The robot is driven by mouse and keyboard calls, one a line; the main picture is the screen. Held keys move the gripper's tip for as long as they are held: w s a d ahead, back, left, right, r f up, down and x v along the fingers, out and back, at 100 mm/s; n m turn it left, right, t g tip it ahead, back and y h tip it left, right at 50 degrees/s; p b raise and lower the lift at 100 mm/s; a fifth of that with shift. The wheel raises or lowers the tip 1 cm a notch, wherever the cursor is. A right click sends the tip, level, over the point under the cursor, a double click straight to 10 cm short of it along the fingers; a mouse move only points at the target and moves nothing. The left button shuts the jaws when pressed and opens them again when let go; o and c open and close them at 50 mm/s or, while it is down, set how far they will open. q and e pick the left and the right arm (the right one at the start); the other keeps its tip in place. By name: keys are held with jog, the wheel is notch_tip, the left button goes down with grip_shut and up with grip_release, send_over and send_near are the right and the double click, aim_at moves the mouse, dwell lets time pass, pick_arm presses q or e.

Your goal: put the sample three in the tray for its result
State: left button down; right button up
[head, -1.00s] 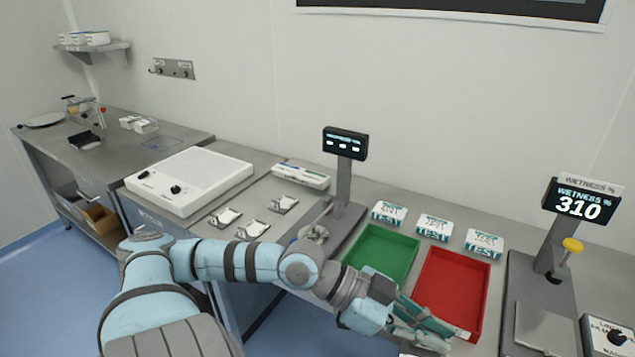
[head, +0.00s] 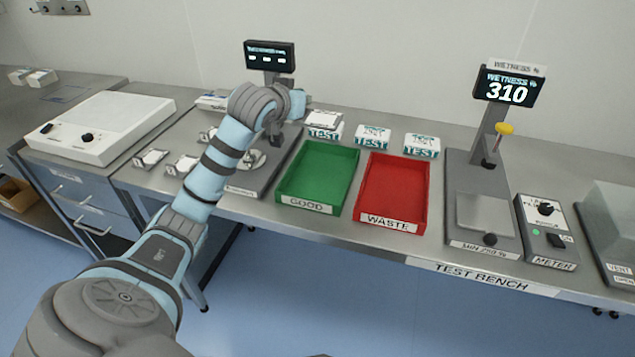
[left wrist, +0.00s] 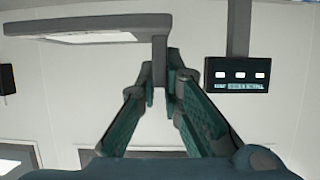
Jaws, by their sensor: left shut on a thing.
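My left gripper (head: 296,108) is beyond the green tray's back left corner, beside the left display post. In the left wrist view its fingers (left wrist: 165,88) are shut on the grey tab of a flat holder with a white sample (left wrist: 88,37). This held sample (head: 322,118) overlaps the leftmost TEST pack in the head view; its number is not readable. The green tray (head: 307,208), marked GOOD, and the red tray (head: 388,224), marked WASTE, look empty. The wetness display (head: 507,90) reads 310. My right gripper is out of view.
Several similar sample holders (head: 150,157) lie at the left. TEST packs (head: 372,138) stand behind the trays. The left display (head: 270,56) rises close to my gripper. The wetness tester (head: 482,205) and the meter (head: 545,235) stand right of the trays.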

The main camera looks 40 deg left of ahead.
pick_arm(q)
notch_tip(320, 180, down, 20)
jog(key=b, duration=0.3)
jog(key=shift+s+a+r+b, duration=0.1)
jog(key=shift+a+b, duration=0.05)
jog(key=shift+b, duration=0.2)
jog(key=c, duration=1.8)
grip_release()
jog(key=shift+o, duration=0.2)
jog(key=shift+r, duration=0.1)
jog(key=shift+s+r, duration=0.15)
jog(key=shift+s, duration=0.1)
jog(key=p+v, duration=0.3)
jog(key=v, duration=0.8)
jog(key=shift+s+d+r, duration=0.1)
jog(key=shift+s+d, duration=0.15)
